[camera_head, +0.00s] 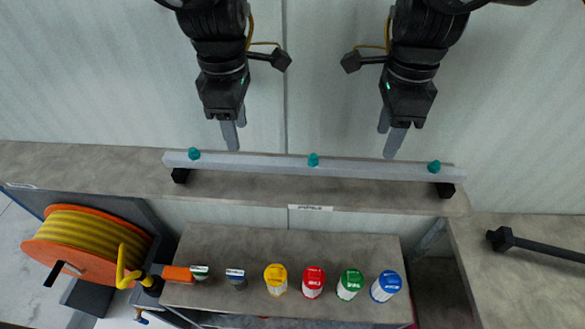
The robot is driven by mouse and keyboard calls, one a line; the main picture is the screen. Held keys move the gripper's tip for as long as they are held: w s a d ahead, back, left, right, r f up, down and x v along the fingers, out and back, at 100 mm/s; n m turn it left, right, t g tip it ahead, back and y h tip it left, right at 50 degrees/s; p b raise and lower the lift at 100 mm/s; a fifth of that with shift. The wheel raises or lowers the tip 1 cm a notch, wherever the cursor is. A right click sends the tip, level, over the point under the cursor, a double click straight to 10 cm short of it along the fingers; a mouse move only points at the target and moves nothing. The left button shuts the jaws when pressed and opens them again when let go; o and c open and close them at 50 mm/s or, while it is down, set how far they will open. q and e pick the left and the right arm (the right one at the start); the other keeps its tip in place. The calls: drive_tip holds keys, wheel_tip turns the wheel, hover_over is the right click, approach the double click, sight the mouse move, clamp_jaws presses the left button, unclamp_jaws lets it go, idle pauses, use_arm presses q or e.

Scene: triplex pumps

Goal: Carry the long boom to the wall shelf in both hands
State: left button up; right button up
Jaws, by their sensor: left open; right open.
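The long boom (260,162) is a pale grey bar with several teal knobs. It lies level along the wall shelf (95,160), resting on a black support (180,175) near its left end and another (445,190) near its right end. My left gripper (236,136) is open and empty, just above the left half of the boom. My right gripper (390,142) is open and empty, above the right half. Neither gripper holds the boom. The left fingertips look close to its upper edge; whether they touch cannot be told.
Below the shelf, a grey bench (240,250) holds yellow (275,279), red (313,281), green (350,284) and blue (385,286) containers. An orange reel with yellow hose (90,245) stands at left. A black bar (540,246) lies at right. The pale wall (90,70) is bare.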

sight(244, 159)
use_arm(q)
drive_tip(key=shift+s+d+r, duration=0.15)
drive_tip(key=shift+d, duration=0.15)
use_arm(e)
drive_tip(key=shift+s+d, duration=0.15)
drive_tip(key=shift+d, duration=0.25)
use_arm(q)
drive_tip(key=shift+a+f, duration=0.25)
drive_tip(key=shift+f, duration=0.25)
use_arm(e)
drive_tip(key=shift+a+f, duration=0.25)
drive_tip(key=shift+f, duration=0.2)
use_arm(q)
wheel_tip(244, 159, down, 9)
drive_tip(key=shift+f, duration=0.2)
use_arm(e)
wheel_tip(244, 159, down, 9)
drive_tip(key=shift+f, duration=0.15)
use_arm(q)
drive_tip(key=shift+d+f, duration=0.1)
drive_tip(key=shift+f, duration=0.15)
use_arm(e)
drive_tip(key=shift+f, duration=0.3)
use_arm(q)
clamp_jaws()
use_arm(e)
clamp_jaws()
